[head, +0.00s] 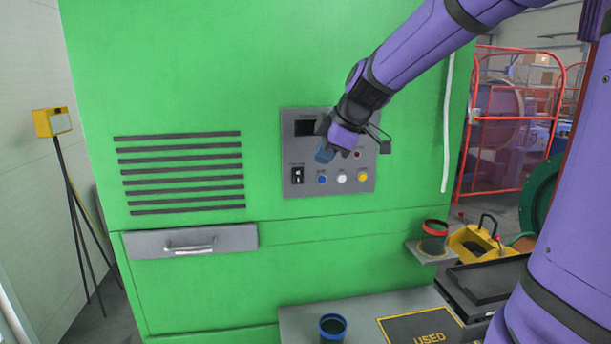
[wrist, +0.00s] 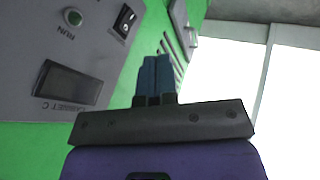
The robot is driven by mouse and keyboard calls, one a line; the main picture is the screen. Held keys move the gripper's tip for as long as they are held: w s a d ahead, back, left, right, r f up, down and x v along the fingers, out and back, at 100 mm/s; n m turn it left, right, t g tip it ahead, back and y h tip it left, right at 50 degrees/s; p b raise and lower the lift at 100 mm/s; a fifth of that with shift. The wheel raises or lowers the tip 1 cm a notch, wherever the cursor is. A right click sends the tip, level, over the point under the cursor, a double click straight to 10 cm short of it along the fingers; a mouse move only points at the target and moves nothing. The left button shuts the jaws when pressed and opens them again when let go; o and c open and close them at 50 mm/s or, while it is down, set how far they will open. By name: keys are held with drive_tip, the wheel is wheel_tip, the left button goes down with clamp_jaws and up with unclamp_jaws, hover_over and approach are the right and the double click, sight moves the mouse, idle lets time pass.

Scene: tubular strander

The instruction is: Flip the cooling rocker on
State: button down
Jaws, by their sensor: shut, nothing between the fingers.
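The black rocker switch (head: 297,174) sits at the lower left of the grey control panel (head: 328,190) on the green cabinet. In the wrist view the rocker (wrist: 125,18) is near the top, with a light mark on it. Its label is too small to read, and I cannot tell which way it is tipped. My gripper (head: 324,153) is shut and empty in front of the panel, right of and above the rocker. In the wrist view its blue fingers (wrist: 157,62) are together, apart from the rocker. My gripper hides part of the panel's middle.
Beside the rocker are blue (head: 322,180), white (head: 342,178) and yellow (head: 362,177) buttons. A dark display (head: 305,128) is above. A drawer with a handle (head: 190,245) is lower left. A cup with a red rim (head: 434,236) stands on a shelf at right.

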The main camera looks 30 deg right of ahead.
sight(302, 178)
drive_tip(key=x, duration=0.4)
drive_tip(key=w+x, duration=0.1)
drive_tip(key=x, duration=0.2)
drive_tip(key=d+x, duration=0.1)
drive_tip(key=x, duration=0.3)
drive_tip(key=shift+w+r, duration=0.15)
drive_tip(key=shift+w, duration=0.3)
drive_tip(key=shift+w+d, duration=0.25)
drive_tip(key=shift+w, duration=0.4)
drive_tip(key=shift+w, duration=0.1)
drive_tip(key=shift+w+d, duration=0.1)
drive_tip(key=shift+w, duration=0.05)
